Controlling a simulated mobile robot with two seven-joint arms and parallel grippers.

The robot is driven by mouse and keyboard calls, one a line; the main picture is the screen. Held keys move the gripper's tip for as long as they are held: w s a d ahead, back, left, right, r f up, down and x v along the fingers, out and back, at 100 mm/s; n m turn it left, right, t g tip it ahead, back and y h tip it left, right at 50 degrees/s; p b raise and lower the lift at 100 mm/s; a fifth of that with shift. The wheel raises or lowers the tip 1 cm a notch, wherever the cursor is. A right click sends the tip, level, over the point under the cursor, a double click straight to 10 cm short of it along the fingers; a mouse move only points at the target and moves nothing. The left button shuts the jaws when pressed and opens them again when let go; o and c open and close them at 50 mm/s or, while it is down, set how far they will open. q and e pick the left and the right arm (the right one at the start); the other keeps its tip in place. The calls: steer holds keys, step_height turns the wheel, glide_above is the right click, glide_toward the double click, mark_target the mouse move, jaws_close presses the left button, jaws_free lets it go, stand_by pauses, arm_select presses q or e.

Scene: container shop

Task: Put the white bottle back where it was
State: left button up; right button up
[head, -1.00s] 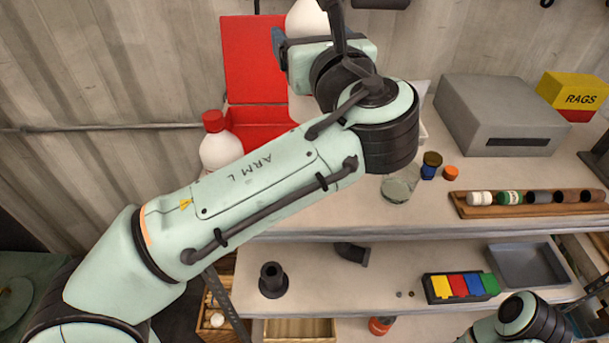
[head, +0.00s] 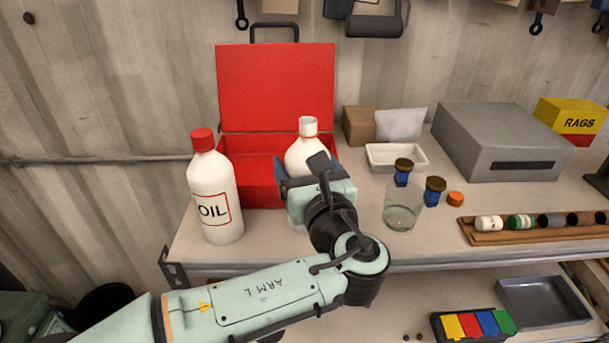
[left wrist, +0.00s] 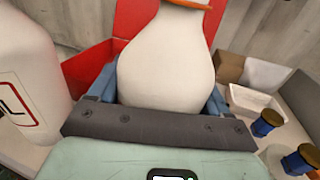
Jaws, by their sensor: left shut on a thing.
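The white bottle (head: 306,153), with a white cap, is upright in my left gripper (head: 316,190), in front of the open red toolbox (head: 275,90). My left gripper is shut around the bottle's body. In the left wrist view the bottle (left wrist: 168,60) fills the space between the jaws, with an orange ring at its neck. Its base is mostly hidden behind my gripper, so I cannot tell whether it touches the shelf top. A second white bottle marked OIL (head: 213,190), with a red cap, stands to the left. My right gripper is not in view.
A glass jar (head: 402,212) and blue jars with brown lids (head: 434,190) stand close on the right. A white tray (head: 396,165), a grey box (head: 500,140) and a wooden rack (head: 535,236) are farther right. The shelf's front edge (head: 430,262) runs below.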

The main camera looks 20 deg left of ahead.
arm_select(q)
steer(key=shift+f, duration=0.55)
steer(key=shift+f, duration=0.2)
steer(key=o, duration=1.4)
steer(key=shift+o, duration=0.2)
steer(key=shift+r, duration=0.1)
steer(key=shift+s+r, duration=0.1)
steer(key=shift+r, duration=0.05)
steer(key=b+v, duration=0.1)
steer(key=v, duration=1.1)
